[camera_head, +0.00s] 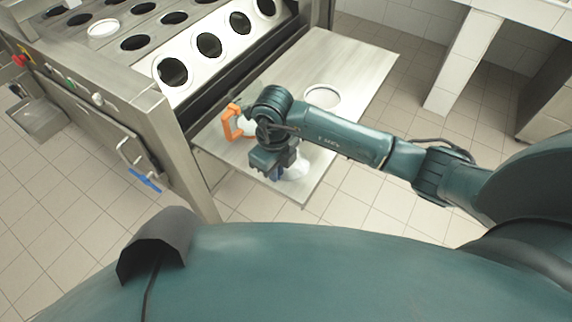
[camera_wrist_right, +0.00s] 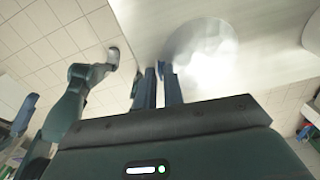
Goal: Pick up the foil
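A white, shiny round foil (camera_head: 299,169) lies near the front corner of the flat metal plate (camera_head: 345,60), partly hidden by my right gripper. My right gripper (camera_head: 279,174) points down right beside it, at its left edge. In the right wrist view the two blue fingers (camera_wrist_right: 159,72) are close together. The bright foil (camera_wrist_right: 205,52) shows just beyond and to the right of the tips. I cannot tell whether its edge is between the fingers. A second white disc (camera_head: 322,96) lies farther back on the plate.
An orange handle (camera_head: 232,124) rises beside my right wrist. The steel machine (camera_head: 120,75) with several round holes stands at the left, with a blue-handled part (camera_head: 145,180) on its front. A white table leg (camera_head: 462,65) stands at the right. Tiled floor is open around the plate.

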